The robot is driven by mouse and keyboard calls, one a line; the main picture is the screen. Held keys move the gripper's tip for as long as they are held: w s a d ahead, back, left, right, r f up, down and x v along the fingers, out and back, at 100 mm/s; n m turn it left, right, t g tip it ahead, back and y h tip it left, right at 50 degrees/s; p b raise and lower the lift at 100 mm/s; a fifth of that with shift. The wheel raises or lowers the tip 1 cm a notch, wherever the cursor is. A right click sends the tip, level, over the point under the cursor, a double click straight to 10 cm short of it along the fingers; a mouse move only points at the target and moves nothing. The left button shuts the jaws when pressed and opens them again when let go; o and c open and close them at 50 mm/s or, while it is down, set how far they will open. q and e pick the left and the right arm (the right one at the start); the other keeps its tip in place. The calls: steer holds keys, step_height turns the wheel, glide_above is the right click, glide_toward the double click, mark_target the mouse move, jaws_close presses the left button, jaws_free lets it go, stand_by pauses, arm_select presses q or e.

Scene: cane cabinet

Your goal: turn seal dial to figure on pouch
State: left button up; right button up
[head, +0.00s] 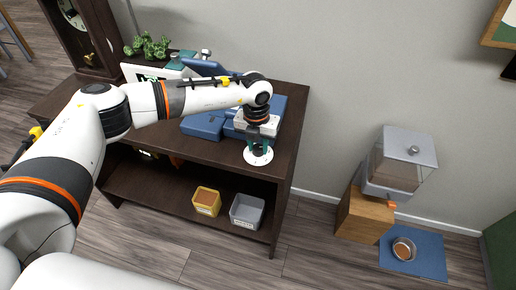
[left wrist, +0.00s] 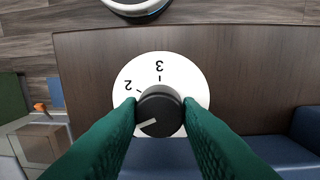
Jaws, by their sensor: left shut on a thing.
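The seal dial is a black knob (left wrist: 160,103) on a round white plate (left wrist: 187,72) printed with a 2 and a 3, upside down in the left wrist view. The knob's white mark points to the lower left, away from both figures; the plate there is hidden by a green finger. My left gripper (left wrist: 160,112) is shut on the knob, one finger on each side. In the head view the gripper (head: 259,144) reaches down over the white plate (head: 258,158) at the blue sealer (head: 204,126). No figure on a pouch is readable. My right gripper is out of view.
The dark cabinet (head: 284,140) carries the sealer, a white item with green print (head: 147,73) and a green plant (head: 147,46). A yellow bin (head: 206,201) and a grey bin (head: 247,210) stand on its lower shelf. A feeder (head: 402,160) stands at right; floor between is clear.

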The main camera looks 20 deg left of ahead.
mark_target(257, 146)
arm_select(q)
steer(key=m+b, duration=0.3)
steer(key=m, duration=0.2)
steer(key=shift+f+m+b, duration=0.15)
steer(key=shift+m+b, duration=0.15)
steer(key=shift+b, duration=0.1)
steer(key=shift+m+b, duration=0.95)
steer(key=shift+m, duration=0.55)
steer(key=shift+r, duration=0.2)
steer(key=o, duration=0.7)
step_height(257, 146, up, 12)
steer(key=b, duration=0.1)
steer(key=shift+w+a, duration=0.15)
steer(key=shift+w, duration=0.05)
